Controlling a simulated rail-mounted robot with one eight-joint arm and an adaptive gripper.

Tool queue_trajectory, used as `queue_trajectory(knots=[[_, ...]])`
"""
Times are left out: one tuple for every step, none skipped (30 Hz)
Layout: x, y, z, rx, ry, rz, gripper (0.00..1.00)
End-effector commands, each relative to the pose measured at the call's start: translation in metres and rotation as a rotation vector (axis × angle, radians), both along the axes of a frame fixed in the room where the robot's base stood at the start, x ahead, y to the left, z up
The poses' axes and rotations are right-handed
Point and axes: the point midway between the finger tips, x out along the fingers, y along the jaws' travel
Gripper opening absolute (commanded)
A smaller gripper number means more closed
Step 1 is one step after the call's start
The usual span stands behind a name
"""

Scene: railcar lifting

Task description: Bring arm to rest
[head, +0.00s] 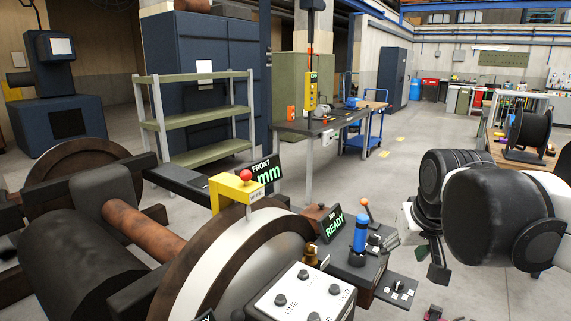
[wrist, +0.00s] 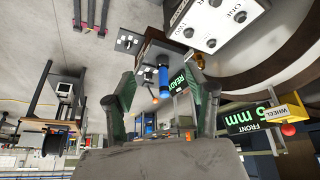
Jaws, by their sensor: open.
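My arm with its dark rounded links reaches in from the right in the head view. My gripper (head: 437,262) hangs at its end, to the right of a small control stand with a blue-handled lever (head: 360,236). In the wrist view my gripper (wrist: 165,75) has its two dark green fingers spread wide, with nothing held between them. The blue handle (wrist: 164,80) shows in the gap between the fingers, apart from them. A READY display (head: 334,225) stands beside the lever.
A large wheel (head: 210,270) on an axle fills the lower left, with a yellow gauge (head: 236,190) and FRONT mm display (head: 267,170) above it. A white button panel (head: 305,292) is in front. Green shelves (head: 205,150) and a bench (head: 325,125) stand behind. Open floor lies behind the stand.

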Motion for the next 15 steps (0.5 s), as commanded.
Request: queue_trajectory(knots=[[-0.016, 0.004, 0.0, 0.003, -0.012, 0.002, 0.51], [-0.024, 0.007, -0.001, 0.004, -0.02, 0.002, 0.51], [-0.034, 0.01, -0.003, 0.006, -0.032, 0.002, 0.51], [-0.041, 0.011, -0.004, 0.008, -0.04, 0.002, 0.51], [-0.049, 0.013, -0.006, 0.01, -0.048, 0.002, 0.51], [-0.059, 0.016, -0.009, 0.012, -0.06, 0.003, 0.51], [-0.066, 0.017, -0.011, 0.013, -0.068, 0.003, 0.51], [-0.074, 0.019, -0.014, 0.016, -0.075, 0.003, 0.51], [-0.082, 0.021, -0.017, 0.018, -0.086, 0.002, 0.51], [-0.088, 0.023, -0.02, 0.021, -0.094, 0.003, 0.51], [-0.094, 0.024, -0.022, 0.023, -0.101, 0.003, 0.51], [-0.101, 0.026, -0.026, 0.025, -0.109, 0.003, 0.51], [-0.105, 0.027, -0.028, 0.026, -0.115, 0.003, 0.51], [-0.109, 0.027, -0.031, 0.027, -0.121, 0.004, 0.51], [-0.114, 0.028, -0.033, 0.029, -0.127, 0.004, 0.51]])
